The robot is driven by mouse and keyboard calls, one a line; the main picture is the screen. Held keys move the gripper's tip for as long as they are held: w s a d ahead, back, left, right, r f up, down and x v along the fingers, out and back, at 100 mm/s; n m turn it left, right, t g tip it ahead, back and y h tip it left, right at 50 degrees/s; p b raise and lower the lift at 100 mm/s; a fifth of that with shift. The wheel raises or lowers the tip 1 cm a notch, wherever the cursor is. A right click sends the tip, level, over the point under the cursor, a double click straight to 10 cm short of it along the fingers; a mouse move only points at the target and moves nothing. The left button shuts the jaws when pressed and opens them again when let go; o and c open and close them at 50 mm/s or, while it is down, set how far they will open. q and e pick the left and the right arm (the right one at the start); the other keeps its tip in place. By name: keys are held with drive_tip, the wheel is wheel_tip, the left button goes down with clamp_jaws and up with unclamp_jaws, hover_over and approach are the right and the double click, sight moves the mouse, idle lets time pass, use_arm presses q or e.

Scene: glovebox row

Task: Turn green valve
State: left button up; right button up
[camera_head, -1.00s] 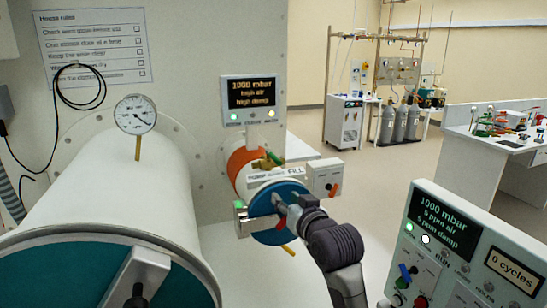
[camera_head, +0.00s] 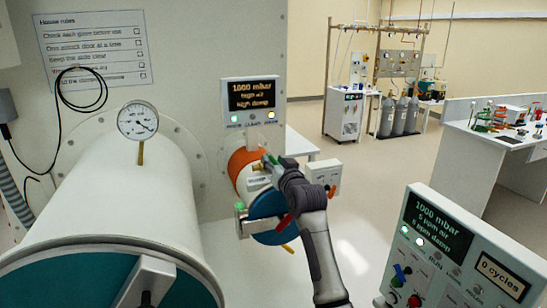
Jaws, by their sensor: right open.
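The small antechamber (camera_head: 245,160) with an orange band and a blue round door (camera_head: 268,210) stands at the middle. A valve with brass fittings (camera_head: 257,168) sits on top of it, above a label reading PUMP (camera_head: 257,181). My right gripper (camera_head: 268,161) is at this valve, its fingers open. The gripper and wrist cover most of the valve, so its green handle is hardly visible and I cannot tell whether the fingers touch it. My left gripper is not in view.
A large white cylinder (camera_head: 130,205) with a round gauge (camera_head: 138,120) fills the left. A display (camera_head: 252,95) reads 1000 mbar. A control panel (camera_head: 465,245) stands at the front right.

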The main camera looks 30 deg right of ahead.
drive_tip(key=shift+w, duration=0.3)
clamp_jaws()
drive_tip(key=shift+d, duration=0.1)
